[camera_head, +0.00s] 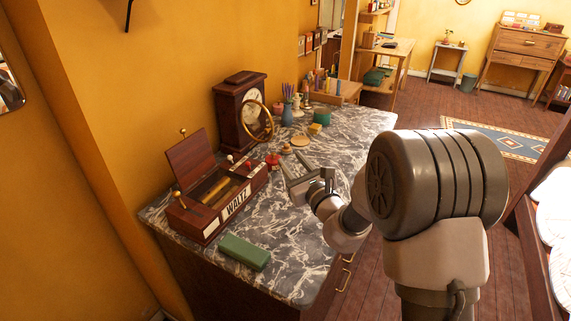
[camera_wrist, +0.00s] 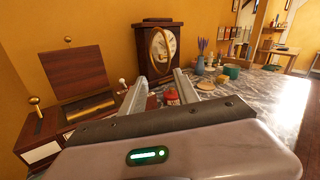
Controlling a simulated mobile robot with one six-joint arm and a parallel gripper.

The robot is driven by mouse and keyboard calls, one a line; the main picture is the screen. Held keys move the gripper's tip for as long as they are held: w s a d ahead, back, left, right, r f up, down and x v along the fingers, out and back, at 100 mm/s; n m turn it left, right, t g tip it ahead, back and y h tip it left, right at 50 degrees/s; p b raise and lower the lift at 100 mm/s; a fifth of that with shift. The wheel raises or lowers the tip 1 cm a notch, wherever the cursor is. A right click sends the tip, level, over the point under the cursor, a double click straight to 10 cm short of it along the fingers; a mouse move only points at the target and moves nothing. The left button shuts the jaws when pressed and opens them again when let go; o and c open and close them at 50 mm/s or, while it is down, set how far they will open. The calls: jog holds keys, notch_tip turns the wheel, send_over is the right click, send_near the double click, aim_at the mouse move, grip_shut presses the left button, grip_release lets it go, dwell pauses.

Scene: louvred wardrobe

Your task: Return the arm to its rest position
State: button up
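My arm reaches in from the right in the head view, over the marble-topped dresser (camera_head: 290,250). My gripper (camera_head: 291,163) is above the dresser top, to the right of a wooden music box (camera_head: 199,222) labelled "WALTZ". In the wrist view my gripper (camera_wrist: 160,82) has its two fingers apart with nothing held between them. A small red object (camera_wrist: 171,97) shows beyond and between the fingers; I cannot tell its exact distance. The music box lid (camera_head: 192,159) is raised, and a brass cylinder (camera_head: 223,189) lies inside.
A dark mantel clock (camera_head: 232,108) with its round glass door swung open stands against the wall. A green block (camera_head: 245,252) lies at the dresser's near edge. Small jars, a flower vase (camera_head: 287,115) and a wooden rack stand farther back. Open floor (camera_head: 415,110) lies beyond.

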jog(key=shift+w+f, duration=0.1)
jog(key=shift+w, duration=0.1)
jog(key=s+a+r+n+g+y, duration=0.35)
jog(key=s+r+n, duration=0.2)
jog(key=s, duration=0.35)
jog(key=s+a+r+n+g+y, duration=0.2)
jog(key=s+a+r+n+g, duration=0.25)
jog(key=s+n, duration=0.35)
jog(key=s+d+f+n+g+h, duration=0.2)
jog(key=s+n+g, duration=0.15)
jog(key=s, duration=0.65)
jog(key=s+d+f+n+h, duration=0.2)
jog(key=s+d+h, duration=0.3)
jog(key=d, duration=0.3)
jog(key=s+d+f+n+t+h+b, duration=0.1)
jog(key=s+d+f+n+h, duration=0.2)
jog(key=d, duration=0.6)
jog(key=s+n+h, duration=0.1)
jog(key=s+n, duration=0.1)
jog(key=s, duration=0.1)
jog(key=shift+s+d+f+h, duration=0.2)
jog(key=shift+s+h, duration=0.1)
jog(key=shift+h, duration=0.05)
